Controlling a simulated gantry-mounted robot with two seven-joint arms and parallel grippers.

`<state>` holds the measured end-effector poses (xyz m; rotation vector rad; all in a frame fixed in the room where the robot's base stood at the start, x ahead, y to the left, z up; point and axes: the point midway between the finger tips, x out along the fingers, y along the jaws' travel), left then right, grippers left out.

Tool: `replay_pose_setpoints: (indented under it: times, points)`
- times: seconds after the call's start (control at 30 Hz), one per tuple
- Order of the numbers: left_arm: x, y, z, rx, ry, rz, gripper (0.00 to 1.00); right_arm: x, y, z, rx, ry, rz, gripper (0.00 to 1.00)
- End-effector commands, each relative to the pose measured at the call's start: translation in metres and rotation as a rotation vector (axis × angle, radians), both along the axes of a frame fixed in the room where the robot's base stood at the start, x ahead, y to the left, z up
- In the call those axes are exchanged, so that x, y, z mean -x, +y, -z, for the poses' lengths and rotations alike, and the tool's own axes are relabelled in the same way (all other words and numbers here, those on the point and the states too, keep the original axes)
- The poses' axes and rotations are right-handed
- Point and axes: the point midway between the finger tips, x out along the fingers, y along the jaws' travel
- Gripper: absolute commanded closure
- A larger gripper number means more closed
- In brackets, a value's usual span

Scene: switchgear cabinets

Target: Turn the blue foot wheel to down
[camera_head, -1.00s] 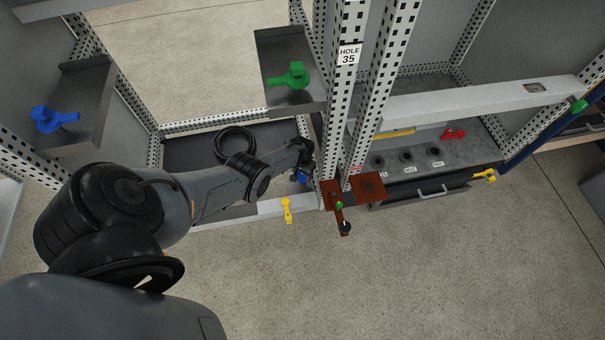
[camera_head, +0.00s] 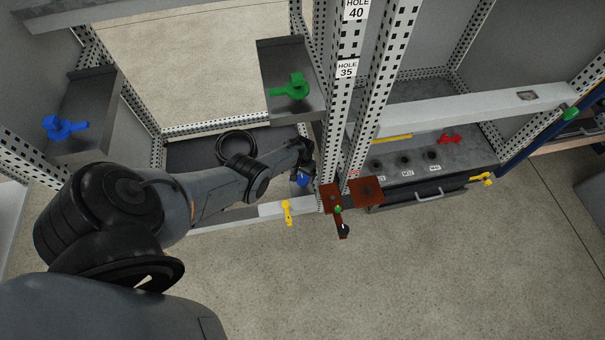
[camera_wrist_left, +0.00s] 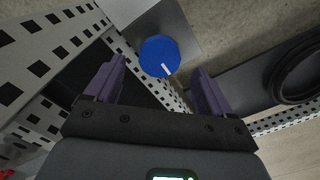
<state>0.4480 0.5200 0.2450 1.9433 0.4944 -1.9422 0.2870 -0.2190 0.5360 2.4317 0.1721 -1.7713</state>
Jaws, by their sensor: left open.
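The blue foot wheel (camera_wrist_left: 158,52) is a round blue disc with a short white mark near its edge, pointing to the lower right in the left wrist view. It shows as a small blue patch in the head view (camera_head: 303,181), partly hidden by my left gripper (camera_head: 303,172). In the left wrist view my left gripper (camera_wrist_left: 159,72) is open, with its two purple fingers apart. The wheel lies between and beyond the fingertips, and no contact shows. My right gripper is not in view.
A cabinet post (camera_head: 340,110) and a rust-brown bracket (camera_head: 366,191) stand just right of my left gripper. A yellow handle (camera_head: 287,211) is close below. A black cable coil (camera_head: 237,147) lies on the cabinet floor behind. The front floor is clear.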

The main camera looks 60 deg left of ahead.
Motion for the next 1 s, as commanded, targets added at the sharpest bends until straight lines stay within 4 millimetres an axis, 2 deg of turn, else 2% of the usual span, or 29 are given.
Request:
replay_pose_setpoints:
  times: [0.03, 0.1, 0.4, 0.63, 1.0]
  points:
    - [0.000, 0.000, -0.016, 0.000, 0.000, 0.000, 0.17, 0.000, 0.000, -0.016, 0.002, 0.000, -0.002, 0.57]
    - [0.001, 0.000, -0.026, 0.000, 0.001, 0.000, 0.17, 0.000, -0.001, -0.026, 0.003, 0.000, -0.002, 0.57]
    - [0.000, 0.000, -0.062, 0.000, 0.001, 0.000, 0.17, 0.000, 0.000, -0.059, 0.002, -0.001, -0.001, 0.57]
    - [0.001, -0.001, -0.072, 0.001, 0.002, -0.001, 0.17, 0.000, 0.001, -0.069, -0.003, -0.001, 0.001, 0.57]
    - [0.001, -0.001, -0.073, 0.001, 0.002, -0.001, 0.17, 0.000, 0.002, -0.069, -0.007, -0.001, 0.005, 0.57]
